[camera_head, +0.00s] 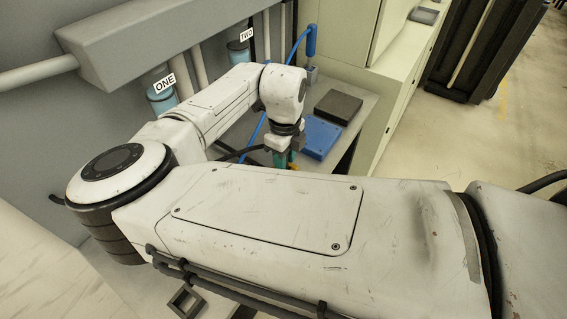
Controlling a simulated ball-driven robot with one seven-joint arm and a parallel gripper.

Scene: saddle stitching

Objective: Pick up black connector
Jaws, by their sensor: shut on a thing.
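My gripper (283,157) shows small, in teal and dark grey, at the end of my arm above the grey bench. My own forearm in the foreground hides its fingertips from below. A black hose (236,153) curves in from the left and meets the gripper. The gripper is shut on what appears to be the black connector at this hose's end. The connector itself is too small and too hidden to make out clearly.
A blue plate (320,138) and a dark block (338,106) lie on the bench (362,113) right of the gripper. A blue hose with a blue handle (311,40) runs behind. Cylinders labelled ONE (161,98) and TWO (238,51) stand along the wall. A cream cabinet (395,75) borders the right.

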